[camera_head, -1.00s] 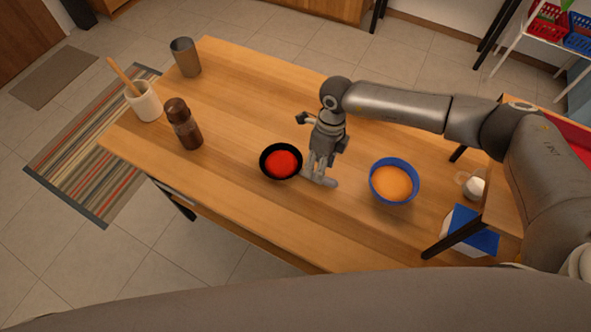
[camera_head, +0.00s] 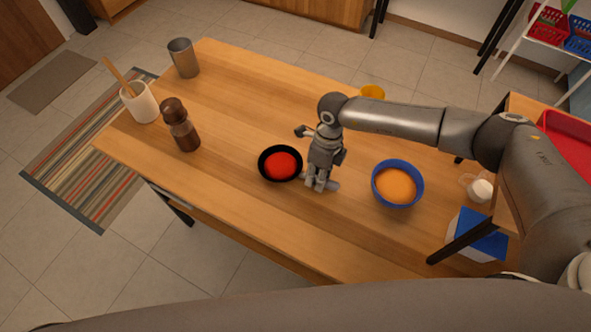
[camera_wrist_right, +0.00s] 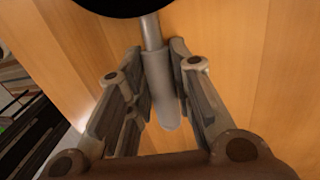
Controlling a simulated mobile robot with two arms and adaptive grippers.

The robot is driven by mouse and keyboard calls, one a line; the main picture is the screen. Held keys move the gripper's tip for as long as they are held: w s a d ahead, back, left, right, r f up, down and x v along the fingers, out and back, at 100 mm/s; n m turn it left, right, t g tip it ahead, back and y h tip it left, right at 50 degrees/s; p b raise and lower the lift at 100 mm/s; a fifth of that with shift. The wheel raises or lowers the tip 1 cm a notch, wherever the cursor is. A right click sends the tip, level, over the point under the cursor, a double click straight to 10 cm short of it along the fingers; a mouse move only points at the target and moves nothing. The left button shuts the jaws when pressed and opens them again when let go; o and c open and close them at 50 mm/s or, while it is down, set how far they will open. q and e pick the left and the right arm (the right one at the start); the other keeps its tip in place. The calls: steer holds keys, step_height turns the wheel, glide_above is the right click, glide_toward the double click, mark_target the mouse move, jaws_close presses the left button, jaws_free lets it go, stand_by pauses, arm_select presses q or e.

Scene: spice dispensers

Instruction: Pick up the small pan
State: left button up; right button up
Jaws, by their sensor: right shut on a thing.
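The small pan (camera_head: 265,175) is black with red contents and sits on the wooden table in the head view. Its grey handle (camera_head: 333,186) points right, toward the blue bowl. My right gripper (camera_head: 316,185) is at the handle, with its fingers pointing down. In the right wrist view the handle (camera_wrist_right: 160,80) lies between the two fingers of my right gripper (camera_wrist_right: 162,85), and part of the black pan (camera_wrist_right: 130,5) shows at the top edge. The fingers are shut on the handle. I cannot tell whether the pan is clear of the table. My left gripper is not in view.
A blue bowl (camera_head: 417,184) with orange contents stands right of the gripper. A brown bottle (camera_head: 182,128), a white utensil pot (camera_head: 142,104) and a metal cup (camera_head: 183,60) stand on the left. A yellow item (camera_head: 372,92) shows behind my arm. The front table strip is clear.

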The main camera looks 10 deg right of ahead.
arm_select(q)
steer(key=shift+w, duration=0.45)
arm_select(e)
jaws_close()
